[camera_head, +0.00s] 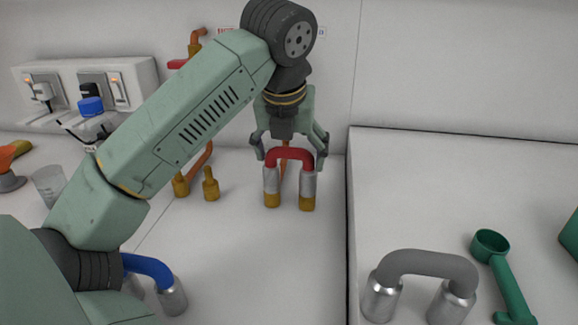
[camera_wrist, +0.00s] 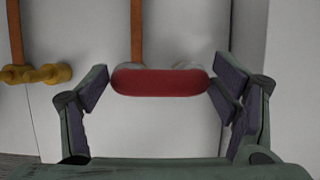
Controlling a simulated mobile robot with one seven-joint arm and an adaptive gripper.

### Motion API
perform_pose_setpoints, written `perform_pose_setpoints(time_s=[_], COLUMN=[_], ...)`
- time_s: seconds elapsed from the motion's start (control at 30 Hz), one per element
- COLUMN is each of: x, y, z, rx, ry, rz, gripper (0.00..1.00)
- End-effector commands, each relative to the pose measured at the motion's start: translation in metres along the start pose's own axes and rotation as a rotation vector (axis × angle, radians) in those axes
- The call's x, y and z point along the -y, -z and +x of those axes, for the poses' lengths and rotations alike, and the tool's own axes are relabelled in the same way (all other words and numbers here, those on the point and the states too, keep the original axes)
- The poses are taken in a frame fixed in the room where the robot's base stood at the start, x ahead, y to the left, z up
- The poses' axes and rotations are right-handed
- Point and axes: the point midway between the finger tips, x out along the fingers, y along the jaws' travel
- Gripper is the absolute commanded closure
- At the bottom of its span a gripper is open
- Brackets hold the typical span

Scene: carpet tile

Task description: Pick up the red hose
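The red hose (camera_head: 289,154) is an upright arch with silver ends, standing on two brass fittings near the back wall. In the wrist view, the hose (camera_wrist: 160,82) lies crosswise between the fingers. My gripper (camera_head: 290,156) points down over it. Its fingers are spread wide, one beside each end of the arch, as the wrist view of the gripper (camera_wrist: 160,88) shows. The fingertips look very close to the hose ends; I cannot tell whether they touch. The silver ends are mostly hidden under the red arch in the wrist view.
A blue hose (camera_head: 150,268) stands at lower left, partly behind my arm. A grey hose (camera_head: 428,263) and a green scoop (camera_head: 490,245) are on the raised right surface. Brass fittings (camera_head: 210,185) with a copper pipe stand left of the red hose. A clear beaker (camera_head: 48,183) is far left.

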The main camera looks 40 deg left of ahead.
Motion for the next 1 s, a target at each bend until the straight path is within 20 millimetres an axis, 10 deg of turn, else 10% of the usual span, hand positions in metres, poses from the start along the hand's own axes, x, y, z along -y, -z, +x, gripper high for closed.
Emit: perform_pose_setpoints(time_s=[0.67, 1.0], x=[0.000, 0.000], y=[-0.001, -0.025], z=[-0.002, -0.059], rx=[0.001, 0.002], ry=[0.000, -0.001], rz=[0.000, 0.001], gripper=[0.53, 0.53])
